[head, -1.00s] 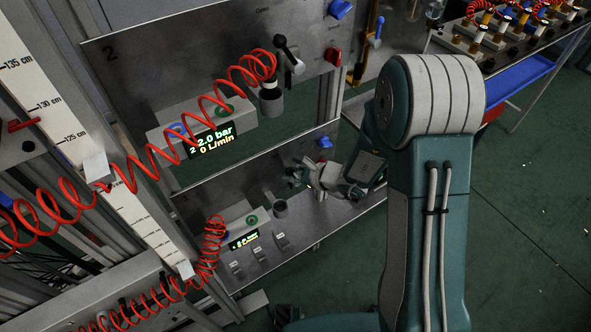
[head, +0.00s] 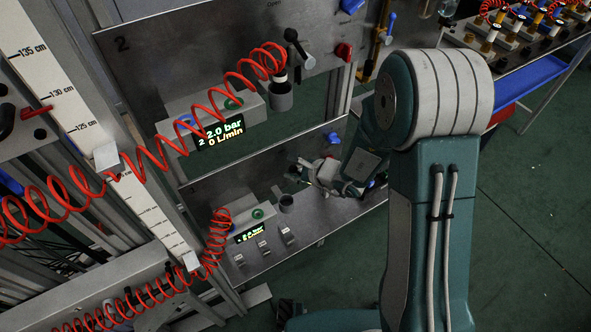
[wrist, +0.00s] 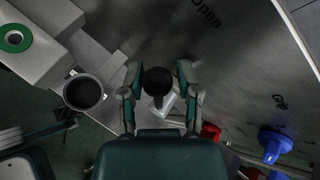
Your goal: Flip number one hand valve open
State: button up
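The lower panel (head: 238,187) carries a hand valve with a black ball knob (wrist: 158,80), seen close up in the wrist view. The word "Open" is printed on the panel beyond the knob. A pale metal part (wrist: 163,108) shows just below the knob. My gripper (wrist: 158,70) is open, with one finger on each side of the knob and visible gaps between. In the head view my gripper (head: 308,168) is at the lower panel and hides this valve.
Above is panel 2 with its own black-handled valve (head: 298,48) and a display (head: 221,133). A round cup (wrist: 83,92) sits left of my gripper. A blue knob (wrist: 274,146) and red knob (wrist: 210,131) lie to the right. Red coiled hoses (head: 150,160) hang at left.

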jog(key=shift+s+a+f, duration=0.1)
jog(key=shift+a+f, duration=0.05)
jog(key=shift+f, duration=0.05)
jog(key=v, duration=1.2)
jog(key=shift+a+r, duration=0.1)
jog(key=shift+a, duration=0.05)
jog(key=s+r+n+g+h, duration=0.2)
jog(key=s+r+n+g, duration=0.2)
jog(key=s+r+n, duration=0.7)
jog(key=s+d+r+n+t+h, duration=0.2)
jog(key=s+d+r+n+h, duration=0.4)
jog(key=d, duration=0.5)
jog(key=shift+r+n+t+h, duration=0.4)
jog(key=shift+r+n+h, duration=0.4)
jog(key=shift+r+n, duration=0.15)
jog(key=shift+a, duration=0.1)
